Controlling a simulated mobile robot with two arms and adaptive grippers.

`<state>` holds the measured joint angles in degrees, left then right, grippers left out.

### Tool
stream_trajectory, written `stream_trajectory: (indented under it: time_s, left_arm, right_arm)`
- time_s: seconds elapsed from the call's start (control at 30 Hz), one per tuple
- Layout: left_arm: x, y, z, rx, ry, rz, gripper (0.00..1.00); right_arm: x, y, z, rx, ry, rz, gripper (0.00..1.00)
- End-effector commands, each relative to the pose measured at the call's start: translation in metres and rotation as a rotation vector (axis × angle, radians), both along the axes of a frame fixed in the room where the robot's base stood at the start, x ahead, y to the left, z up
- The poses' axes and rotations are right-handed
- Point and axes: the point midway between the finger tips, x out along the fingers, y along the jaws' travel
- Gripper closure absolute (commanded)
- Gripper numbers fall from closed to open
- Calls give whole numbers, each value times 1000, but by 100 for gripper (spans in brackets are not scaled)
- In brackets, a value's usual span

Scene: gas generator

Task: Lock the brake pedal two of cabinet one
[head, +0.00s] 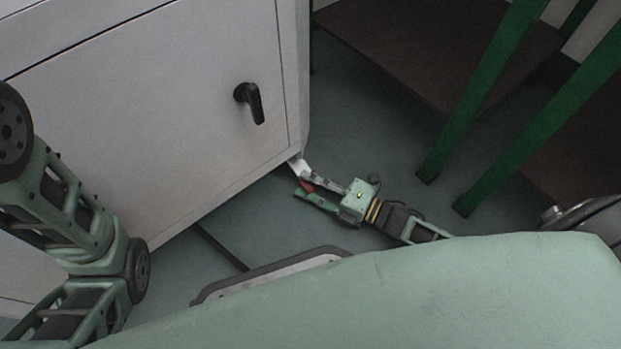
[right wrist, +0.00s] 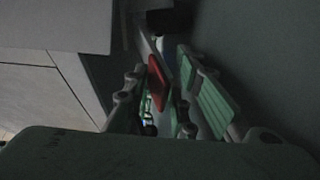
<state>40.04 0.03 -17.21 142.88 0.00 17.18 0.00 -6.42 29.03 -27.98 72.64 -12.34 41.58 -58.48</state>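The cabinet (head: 170,110) stands at the left of the head view; a small white caster or foot part (head: 297,168) shows at its bottom corner. My right gripper (head: 304,188) is low by that corner with its fingers apart. A red piece (head: 308,186), which looks like the brake pedal, shows between the fingers. In the right wrist view the red piece (right wrist: 157,81) lies nearer the left finger, with a gap to the right finger. Whether it touches a finger cannot be told. The caster wheel is mostly hidden. My left gripper is out of view; only its arm shows.
A black handle (head: 250,102) sticks out from the cabinet front. Green legs (head: 484,90) of a frame stand at the right, by a dark brown panel (head: 420,45). Bare grey-green floor (head: 365,125) lies between the cabinet and the legs.

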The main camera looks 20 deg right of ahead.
Motion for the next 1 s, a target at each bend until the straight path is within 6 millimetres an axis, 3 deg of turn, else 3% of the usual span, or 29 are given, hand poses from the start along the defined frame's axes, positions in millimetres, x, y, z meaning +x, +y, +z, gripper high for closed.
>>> stream_trajectory:
  time_s: [0.5,1.0]
  left_arm:
    - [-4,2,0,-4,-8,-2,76]
    - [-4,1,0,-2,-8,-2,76]
  right_arm:
    - [-6,-5,-1,-1,0,1,76]
    - [-76,-68,-1,-3,3,1,76]
